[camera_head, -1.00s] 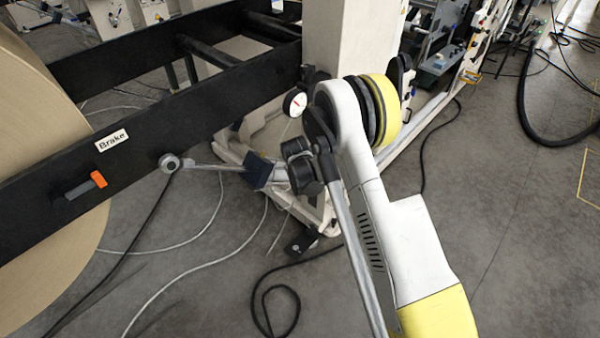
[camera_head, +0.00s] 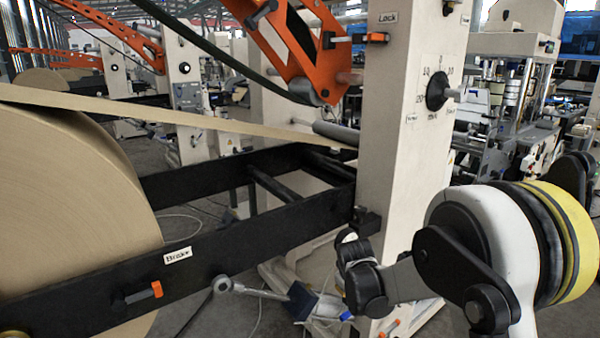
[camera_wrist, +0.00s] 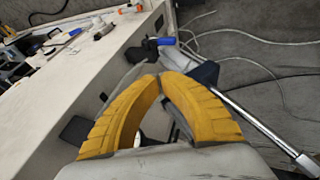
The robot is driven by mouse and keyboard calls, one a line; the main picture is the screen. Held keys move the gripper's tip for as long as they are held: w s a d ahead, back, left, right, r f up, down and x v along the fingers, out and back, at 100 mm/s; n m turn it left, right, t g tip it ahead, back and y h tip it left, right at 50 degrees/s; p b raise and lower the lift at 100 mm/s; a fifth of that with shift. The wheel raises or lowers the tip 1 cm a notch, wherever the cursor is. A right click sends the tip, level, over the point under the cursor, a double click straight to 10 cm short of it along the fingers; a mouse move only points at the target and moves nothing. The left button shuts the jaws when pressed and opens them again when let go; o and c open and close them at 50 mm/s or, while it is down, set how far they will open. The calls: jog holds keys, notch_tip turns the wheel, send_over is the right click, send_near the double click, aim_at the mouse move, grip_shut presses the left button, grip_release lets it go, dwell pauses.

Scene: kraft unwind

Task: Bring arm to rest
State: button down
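My arm (camera_head: 490,240), white with a yellow band and dark joints, shows at the lower right in the head view. It reaches left to a dark wrist joint (camera_head: 362,280) in front of the cream post. In the wrist view, my gripper (camera_wrist: 159,77) has two yellow ribbed fingers whose tips meet, with nothing seen held between them. The gap lower between the fingers looks empty. I cannot clearly make out the fingers in the head view. A metal rod (camera_wrist: 262,128) with a silver end runs just right of the fingers in the wrist view.
The cream post (camera_head: 400,130) carries a dial and a "Lock" lever. A black beam (camera_head: 230,245) marked "Brake" has an orange-tipped handle (camera_head: 148,292). A large kraft roll (camera_head: 70,200) fills the left. An orange arm (camera_head: 300,50) hangs above. Cables lie on the grey floor (camera_wrist: 285,50).

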jog(key=s+d+r+m, duration=0.3)
jog(key=s+r+m, duration=0.1)
jog(key=s+r, duration=1.15)
jog(key=s+m+t+y, duration=0.1)
jog(key=s+m, duration=0.2)
jog(key=s, duration=1.5)
jog(key=shift+d+r, duration=0.25)
jog(key=shift+d, duration=0.15)
